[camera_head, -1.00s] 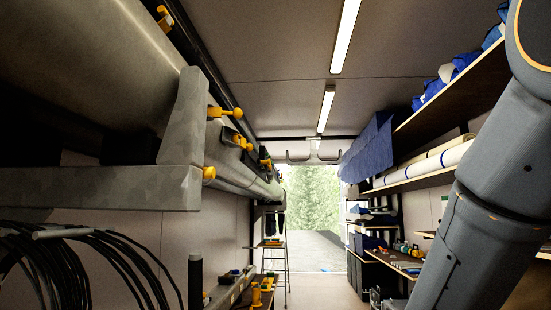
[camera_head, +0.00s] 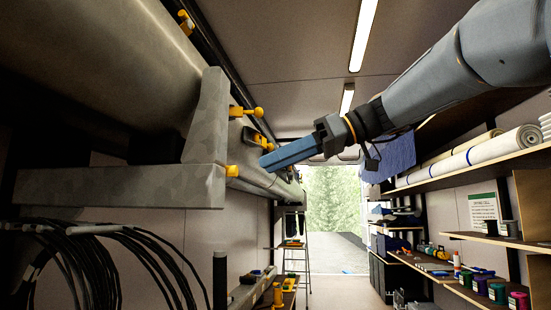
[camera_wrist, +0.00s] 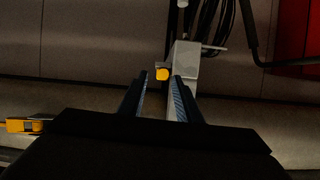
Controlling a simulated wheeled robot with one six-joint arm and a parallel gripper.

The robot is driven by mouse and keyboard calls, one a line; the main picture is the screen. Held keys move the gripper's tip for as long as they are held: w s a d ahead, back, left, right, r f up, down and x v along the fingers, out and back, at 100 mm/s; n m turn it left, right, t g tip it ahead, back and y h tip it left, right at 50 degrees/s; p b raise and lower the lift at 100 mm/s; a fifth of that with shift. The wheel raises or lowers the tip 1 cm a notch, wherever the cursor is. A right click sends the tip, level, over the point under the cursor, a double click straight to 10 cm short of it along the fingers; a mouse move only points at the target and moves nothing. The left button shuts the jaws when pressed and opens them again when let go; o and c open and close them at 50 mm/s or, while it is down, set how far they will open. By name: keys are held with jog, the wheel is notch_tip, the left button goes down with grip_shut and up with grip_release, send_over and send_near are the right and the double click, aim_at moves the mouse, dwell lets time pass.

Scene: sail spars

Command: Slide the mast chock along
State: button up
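The large grey mast (camera_head: 130,70) lies along the left wall on a grey bracket (camera_head: 120,187) with an upright end. A dark block (camera_head: 142,149), perhaps the mast chock, sits in shadow under the mast against the upright. A yellow knob (camera_head: 232,171) sticks out at the bracket's end; in the wrist view a yellow knob (camera_wrist: 162,74) shows beside the grey bracket (camera_wrist: 186,65). My gripper (camera_head: 268,164) points left toward the mast, beyond the bracket. In the wrist view my gripper (camera_wrist: 159,82) has its fingers apart, with nothing visibly held. The knob appears between and beyond the tips.
Black cable coils (camera_head: 90,250) hang below the bracket. Shelves with white rolls (camera_head: 470,160) line the right. The aisle floor (camera_head: 340,287) is clear.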

jog(key=r+p+x, duration=0.1)
jog(key=x, duration=0.6)
jog(key=shift+s+a+r+n, duration=0.25)
jog(key=shift+s+a+n, duration=0.05)
jog(key=shift+s+n, duration=0.15)
jog(key=shift+d, duration=0.2)
jog(key=shift+c, duration=0.7)
jog(key=shift+s+a, duration=0.1)
jog(key=c, duration=0.5)
jog(key=o, duration=1)
jog(key=shift+w+f, duration=0.1)
jog(key=shift+w, duration=0.1)
jog(key=shift+o, duration=0.2)
